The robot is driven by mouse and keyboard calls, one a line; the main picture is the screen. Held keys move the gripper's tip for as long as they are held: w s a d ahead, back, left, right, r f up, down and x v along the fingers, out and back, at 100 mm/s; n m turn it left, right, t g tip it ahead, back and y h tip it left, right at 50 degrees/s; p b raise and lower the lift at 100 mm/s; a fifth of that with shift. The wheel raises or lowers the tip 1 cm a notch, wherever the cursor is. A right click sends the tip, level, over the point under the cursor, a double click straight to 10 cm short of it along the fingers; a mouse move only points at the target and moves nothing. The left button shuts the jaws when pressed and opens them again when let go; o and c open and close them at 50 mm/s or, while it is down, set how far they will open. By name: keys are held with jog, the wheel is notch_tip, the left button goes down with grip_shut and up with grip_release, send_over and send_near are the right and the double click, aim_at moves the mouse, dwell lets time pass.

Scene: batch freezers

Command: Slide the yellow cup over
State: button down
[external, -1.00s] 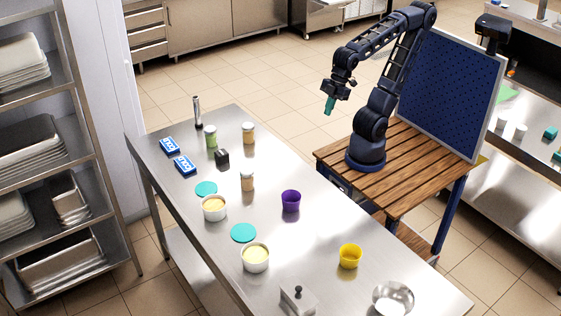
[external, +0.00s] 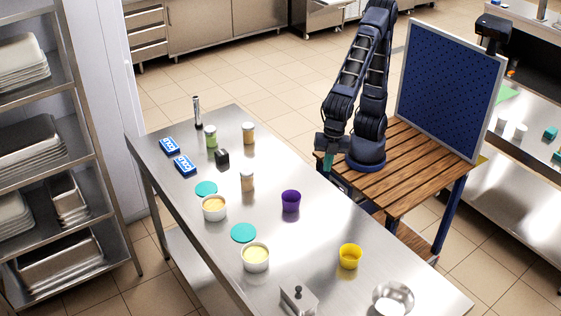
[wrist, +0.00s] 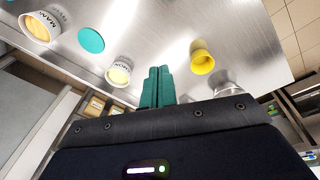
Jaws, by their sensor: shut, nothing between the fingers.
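The yellow cup (external: 349,256) stands upright on the steel table (external: 312,244), toward its near right end. It also shows in the wrist view (wrist: 202,60), to the right of my fingers. My gripper (external: 327,160) hangs low beside the table's right edge, next to my base, well apart from the yellow cup. In the wrist view its two teal fingers (wrist: 158,84) are together with nothing between them. A purple cup (external: 290,201) stands upright on the table between my gripper and the yellow cup.
A metal bowl (external: 393,298) and a lidded steel container (external: 298,297) stand near the yellow cup. Two white tubs (external: 255,258) (external: 214,208), teal discs (external: 243,232), jars (external: 247,181) and blue boxes (external: 185,165) lie farther left. Table surface between the purple and yellow cups is clear.

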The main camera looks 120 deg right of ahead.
jog(key=w+a+f+n+g, duration=0.1)
jog(key=a+f+n, duration=0.1)
jog(key=a+f, duration=0.55)
jog(key=w+a+f+n, duration=0.1)
jog(key=a+f+n, duration=0.25)
jog(key=a, duration=0.75)
jog(key=w+a+f+n+g, duration=0.1)
jog(key=a+f+n, duration=0.1)
jog(key=a+f, duration=0.6)
jog(key=f, duration=0.2)
jog(key=a+f, duration=0.1)
jog(key=f, duration=0.4)
jog(key=shift+a+f, duration=0.25)
jog(key=shift+a, duration=0.1)
jog(key=d, duration=0.2)
jog(key=shift+d+f, duration=0.2)
jog(key=shift+d, duration=0.8)
jog(key=d, duration=2)
jog(key=shift+d, duration=0.2)
